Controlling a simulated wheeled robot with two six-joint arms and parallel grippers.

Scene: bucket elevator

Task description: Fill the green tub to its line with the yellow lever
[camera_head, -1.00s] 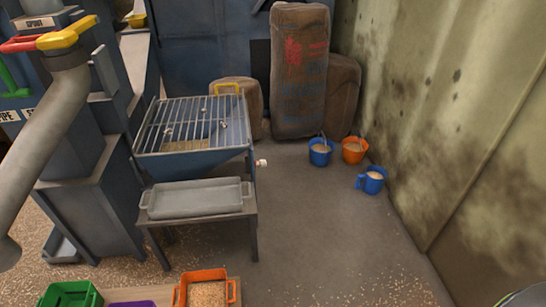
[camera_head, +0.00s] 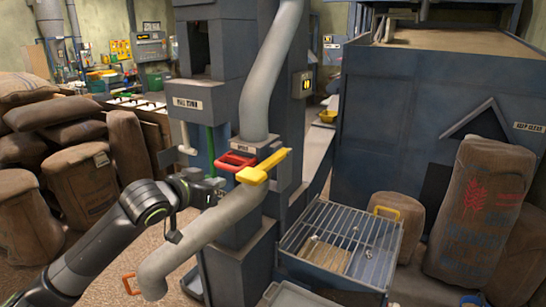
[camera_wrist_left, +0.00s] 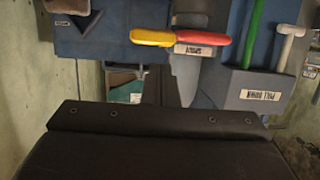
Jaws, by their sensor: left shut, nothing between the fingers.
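The yellow lever (camera_head: 265,166) sits on the spout pipe at the front of the blue-grey elevator, beside a red lever (camera_head: 236,161). In the left wrist view the yellow lever (camera_wrist_left: 152,38) lies at the top, beyond my fingers. My left gripper (camera_head: 216,190) is shut and empty, left of the pipe and a little below the red lever, apart from the yellow lever. In the left wrist view its dark fingers (camera_wrist_left: 172,88) are together. My right gripper is not in view.
A green lever (camera_head: 210,146) and a white handle (camera_head: 186,142) are on the column. A barred hopper (camera_head: 340,245) stands to the right. Filled sacks (camera_head: 78,180) stand at the left.

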